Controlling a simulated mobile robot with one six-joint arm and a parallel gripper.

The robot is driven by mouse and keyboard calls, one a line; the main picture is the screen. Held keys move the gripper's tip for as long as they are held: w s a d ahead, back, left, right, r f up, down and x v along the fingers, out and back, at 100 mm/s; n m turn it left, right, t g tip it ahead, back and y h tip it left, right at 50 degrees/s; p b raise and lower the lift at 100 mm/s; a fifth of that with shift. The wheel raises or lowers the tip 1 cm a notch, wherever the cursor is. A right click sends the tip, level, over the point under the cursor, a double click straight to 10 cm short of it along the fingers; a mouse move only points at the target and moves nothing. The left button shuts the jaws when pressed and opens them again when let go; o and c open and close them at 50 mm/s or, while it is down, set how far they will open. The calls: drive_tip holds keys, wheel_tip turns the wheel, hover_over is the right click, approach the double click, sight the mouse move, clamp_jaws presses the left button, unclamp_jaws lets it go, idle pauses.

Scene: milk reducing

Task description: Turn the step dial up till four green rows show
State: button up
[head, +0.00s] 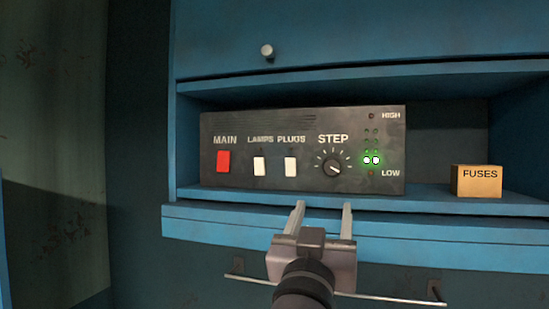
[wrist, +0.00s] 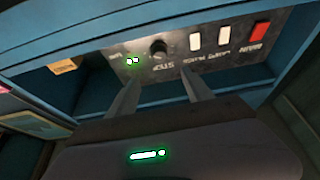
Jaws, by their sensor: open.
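The step dial (head: 333,164) is a round black knob with a pale pointer mark, under the word STEP on the dark control panel (head: 230,127). Its pointer faces the lower right. Right of it is a column of paired lights (head: 371,160) between HIGH and LOW; the bottom green pair is bright and the pairs above are dim. My gripper (head: 323,206) is open and empty, below and in front of the dial, apart from it. In the wrist view the dial (wrist: 158,47) shows beyond and between the two fingers (wrist: 158,90).
A red MAIN switch (head: 223,161) and white LAMPS (head: 260,166) and PLUGS (head: 291,166) switches sit left of the dial. A FUSES box (head: 478,181) stands on the blue shelf at right. A thin metal rail (head: 390,300) runs below the shelf edge.

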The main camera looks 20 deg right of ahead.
sight(330, 170)
drive_tip(key=p+x, duration=0.1)
drive_tip(key=x, duration=0.4)
drive_tip(key=p+x, duration=0.2)
drive_tip(key=x, duration=0.4)
drive_tip(key=p+x, duration=0.1)
drive_tip(key=x, duration=0.4)
drive_tip(key=shift+w+d+f, duration=0.2)
drive_tip(key=shift+w+d, duration=0.1)
drive_tip(key=shift+w, duration=0.1)
drive_tip(key=shift+s, duration=0.1)
drive_tip(key=shift+c, duration=0.5)
clamp_jaws()
drive_tip(key=shift+a+f+m, duration=0.1)
drive_tip(key=shift+m, duration=0.3)
drive_tip(key=m+g+h+b, duration=0.1)
drive_tip(key=m+b, duration=0.1)
drive_tip(key=shift+f+m+b, duration=0.1)
drive_tip(key=shift+m+b, duration=0.2)
drive_tip(key=shift+b, duration=0.05)
drive_tip(key=shift+a+r+m+g+h+b, duration=0.15)
drive_tip(key=shift+m+g+h+b, duration=0.35)
drive_tip(key=shift+m, duration=0.75)
drive_tip(key=shift+d+r+m+g+h+b, duration=0.1)
drive_tip(key=shift+m+g+h+b, duration=0.35)
drive_tip(key=shift+m, duration=0.8)
drive_tip(key=shift+g, duration=0.35)
